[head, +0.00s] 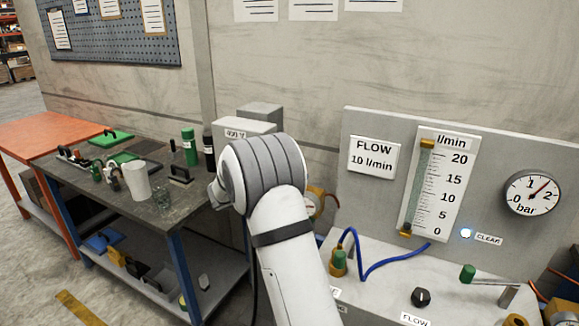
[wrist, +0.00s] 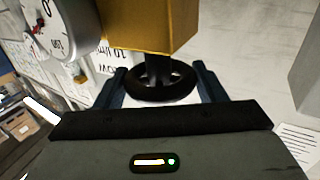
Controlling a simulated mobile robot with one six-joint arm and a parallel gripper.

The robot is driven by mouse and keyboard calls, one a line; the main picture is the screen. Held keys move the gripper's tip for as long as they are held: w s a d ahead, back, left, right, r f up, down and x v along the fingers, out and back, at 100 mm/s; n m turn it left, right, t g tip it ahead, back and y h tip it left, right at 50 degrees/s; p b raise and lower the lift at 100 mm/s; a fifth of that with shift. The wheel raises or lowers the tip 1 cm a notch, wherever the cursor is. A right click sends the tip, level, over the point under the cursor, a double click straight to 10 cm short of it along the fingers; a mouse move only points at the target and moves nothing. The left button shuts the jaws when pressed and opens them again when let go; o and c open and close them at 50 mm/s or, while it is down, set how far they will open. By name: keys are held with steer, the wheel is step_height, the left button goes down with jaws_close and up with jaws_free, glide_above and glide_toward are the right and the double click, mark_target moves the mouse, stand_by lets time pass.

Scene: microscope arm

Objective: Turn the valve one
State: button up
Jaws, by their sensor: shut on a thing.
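In the wrist view, a black spoked handwheel (wrist: 161,82) sits on a short stem under a yellow valve body (wrist: 150,28). My gripper (wrist: 161,76) has one dark finger on each side of the wheel and is shut on it. A round white dial gauge (wrist: 50,30) is beside the body at the left. In the head view my arm hides the gripper and the wheel.
A blue hose (head: 385,262) runs below. A cluttered workbench (head: 165,205) stands at the left.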

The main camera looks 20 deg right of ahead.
steer(key=shift+m+g+p, duration=0.5)
steer(key=shift+m+g, duration=0.4)
steer(key=shift+g, duration=0.5)
steer(key=shift+d+g, duration=0.1)
steer(key=shift+g, duration=0.2)
steer(key=o, duration=1)
steer(key=a+b, duration=0.1)
steer(key=a, duration=0.6)
steer(key=shift+w+a, duration=0.15)
steer(key=shift+a, duration=0.25)
steer(key=shift+r, duration=0.1)
